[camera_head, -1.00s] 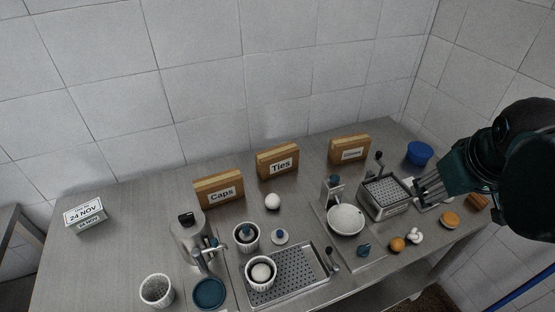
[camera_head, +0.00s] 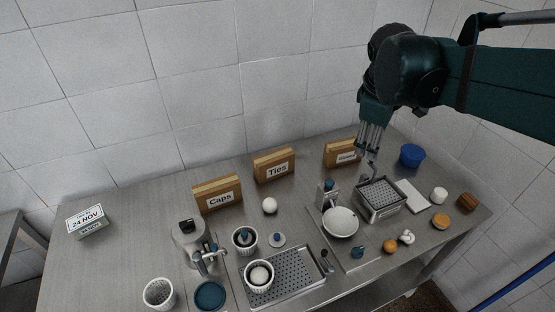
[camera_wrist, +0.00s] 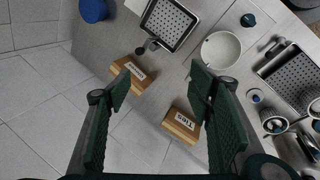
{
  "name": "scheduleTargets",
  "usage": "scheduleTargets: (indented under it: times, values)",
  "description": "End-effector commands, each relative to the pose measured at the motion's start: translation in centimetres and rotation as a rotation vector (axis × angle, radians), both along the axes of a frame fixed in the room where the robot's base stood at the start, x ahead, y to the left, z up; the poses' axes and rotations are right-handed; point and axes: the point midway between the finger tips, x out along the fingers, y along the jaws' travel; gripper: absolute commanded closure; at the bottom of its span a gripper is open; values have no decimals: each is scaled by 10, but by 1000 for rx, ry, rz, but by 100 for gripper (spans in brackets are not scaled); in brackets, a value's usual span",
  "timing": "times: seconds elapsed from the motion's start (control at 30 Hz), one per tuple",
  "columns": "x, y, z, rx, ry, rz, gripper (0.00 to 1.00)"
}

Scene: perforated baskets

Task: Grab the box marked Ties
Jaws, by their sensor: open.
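The box marked Ties (camera_head: 274,167) is a wooden box with a white label, standing upright at the back of the steel table near the wall, between two similar boxes. It also shows in the wrist view (camera_wrist: 181,126), beside the right-hand finger. My gripper (camera_head: 371,150) is open and empty, above the back right of the table, to the right of the Ties box. In the wrist view my gripper's two fingers (camera_wrist: 160,85) are spread wide, with a second labelled box (camera_wrist: 130,74) showing between them near the left finger.
The box marked Caps (camera_head: 217,194) stands left of the Ties box, and another labelled box (camera_head: 341,153) stands to its right, by my gripper. A white ball (camera_head: 269,205) lies in front. A perforated metal basket (camera_head: 381,196) and blue tub (camera_head: 412,155) are at right.

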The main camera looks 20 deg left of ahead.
Motion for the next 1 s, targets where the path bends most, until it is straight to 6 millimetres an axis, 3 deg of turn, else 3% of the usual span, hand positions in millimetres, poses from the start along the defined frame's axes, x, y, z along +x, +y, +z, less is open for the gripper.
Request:
scheduleTargets:
  times: [0.4, 1.0]
  values:
    - [42, 90, -9, -157, 59, 299, 48]
    - [73, 232, -49, -379, 149, 722, 48]
